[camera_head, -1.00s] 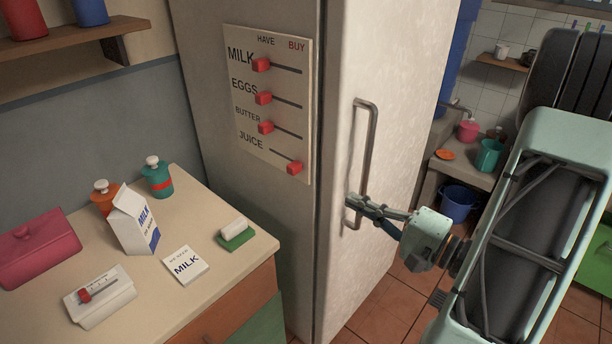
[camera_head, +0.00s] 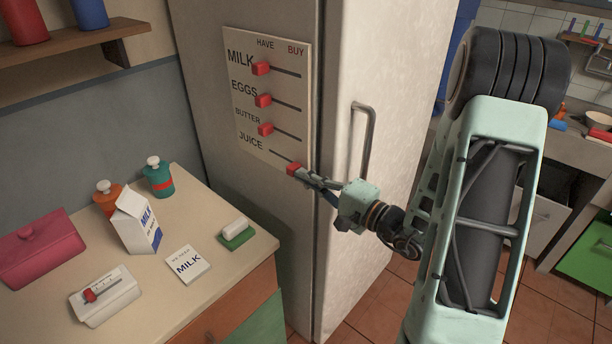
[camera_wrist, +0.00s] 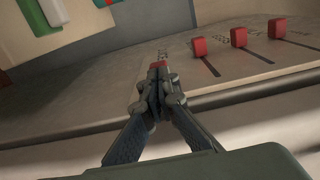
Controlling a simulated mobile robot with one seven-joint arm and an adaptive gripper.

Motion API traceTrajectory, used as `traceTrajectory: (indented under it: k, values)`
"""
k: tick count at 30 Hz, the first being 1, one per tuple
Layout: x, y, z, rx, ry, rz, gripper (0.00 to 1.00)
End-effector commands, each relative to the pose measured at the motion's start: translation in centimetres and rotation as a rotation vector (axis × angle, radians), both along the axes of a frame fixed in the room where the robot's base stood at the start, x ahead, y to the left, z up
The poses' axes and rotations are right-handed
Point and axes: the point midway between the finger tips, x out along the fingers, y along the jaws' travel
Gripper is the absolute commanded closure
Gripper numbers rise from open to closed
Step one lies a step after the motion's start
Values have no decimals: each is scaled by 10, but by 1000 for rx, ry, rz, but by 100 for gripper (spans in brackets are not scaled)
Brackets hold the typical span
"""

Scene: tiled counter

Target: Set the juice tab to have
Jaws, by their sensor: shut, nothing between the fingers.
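The list board (camera_head: 240,112) is fixed to the fridge side, with HAVE at the left and BUY at the right. The red juice tab (camera_head: 292,169) is at the right, BUY end of the lowest slot. The milk (camera_head: 261,68), eggs (camera_head: 263,100) and butter (camera_head: 265,129) tabs are at the left, HAVE ends. My gripper (camera_head: 302,172) is shut and empty, its tips at the right side of the juice tab. In the wrist view my gripper (camera_wrist: 158,78) hides most of the juice tab (camera_wrist: 160,63); I cannot tell whether they touch.
The fridge door handle (camera_head: 363,140) stands out just right of my gripper.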

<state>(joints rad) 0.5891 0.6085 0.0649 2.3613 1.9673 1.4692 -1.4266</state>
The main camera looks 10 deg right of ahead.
Motion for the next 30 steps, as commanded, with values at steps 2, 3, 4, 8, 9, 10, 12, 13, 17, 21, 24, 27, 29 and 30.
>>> traceTrajectory:
  k: [2,3,4,8,9,10,12,13,17,21,24,27,29,30]
  values:
    - [0,0,0,0,0,0,100]
    - [0,0,0,0,0,0,100]
    - [0,0,0,0,0,0,100]
    - [0,0,0,0,0,0,100]
    - [1,1,-1,0,0,1,100]
    - [3,3,-2,-1,-1,2,100]
    - [11,9,-4,-2,-2,4,100]
    - [16,12,-5,-2,-2,5,100]
    - [32,24,-4,-2,-2,4,100]
    - [39,29,-1,0,0,1,100]
    - [39,29,0,0,0,0,100]
    - [39,28,0,0,0,0,100]
    - [39,28,0,0,0,0,100]
    - [39,28,0,0,0,0,100]
